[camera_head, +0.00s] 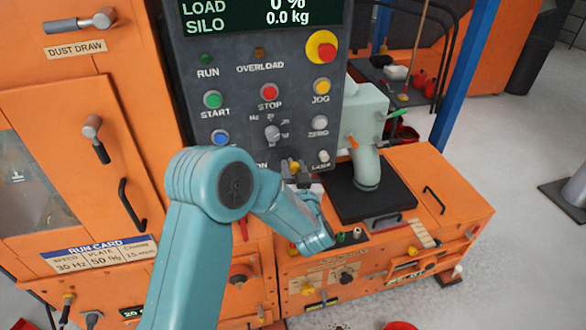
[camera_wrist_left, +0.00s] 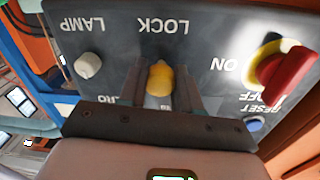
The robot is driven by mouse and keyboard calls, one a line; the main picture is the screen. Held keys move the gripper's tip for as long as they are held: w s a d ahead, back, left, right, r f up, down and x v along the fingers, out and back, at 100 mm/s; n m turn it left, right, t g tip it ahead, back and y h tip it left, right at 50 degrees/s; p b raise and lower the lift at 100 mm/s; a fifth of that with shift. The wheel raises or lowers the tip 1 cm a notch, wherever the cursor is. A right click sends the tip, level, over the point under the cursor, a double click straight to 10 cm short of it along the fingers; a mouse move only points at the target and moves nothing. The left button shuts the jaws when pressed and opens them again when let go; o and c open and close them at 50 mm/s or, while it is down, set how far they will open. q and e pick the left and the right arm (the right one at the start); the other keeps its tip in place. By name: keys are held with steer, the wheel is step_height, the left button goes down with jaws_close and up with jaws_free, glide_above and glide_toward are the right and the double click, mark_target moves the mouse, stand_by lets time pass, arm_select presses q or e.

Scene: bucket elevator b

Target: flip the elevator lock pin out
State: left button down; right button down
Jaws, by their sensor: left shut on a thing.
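The elevator lock pin shows in the left wrist view as a yellow knob (camera_wrist_left: 159,79) under the word LOCK, which appears upside down there. My left gripper (camera_wrist_left: 163,88) has one dark finger on each side of the knob and is shut on it. In the head view the yellow knob (camera_head: 293,166) is small, at the lower edge of the grey control panel (camera_head: 225,115). My left gripper (camera_head: 296,174) is there at the panel, partly hidden by my teal arm. My right gripper is in neither view.
A white LAMP knob (camera_wrist_left: 88,65) and a red rotary switch (camera_wrist_left: 285,73) flank the lock pin. Above are several buttons, including a red emergency knob (camera_head: 322,47). A pale green machine (camera_head: 362,112) stands right of the panel on an orange cabinet (camera_head: 440,190).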

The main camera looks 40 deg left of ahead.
arm_select(q)
steer(key=shift+b+v, duration=0.4)
steer(key=shift+v, duration=0.75)
steer(key=shift+w, duration=0.15)
steer(key=c, duration=0.8)
jaws_free()
steer(key=shift+d, duration=0.1)
steer(key=shift+r, duration=0.1)
steer(key=b+v, duration=0.3)
steer(key=v, duration=1.3)
steer(key=shift+s+d+b, duration=0.15)
steer(key=shift+s+b, duration=0.15)
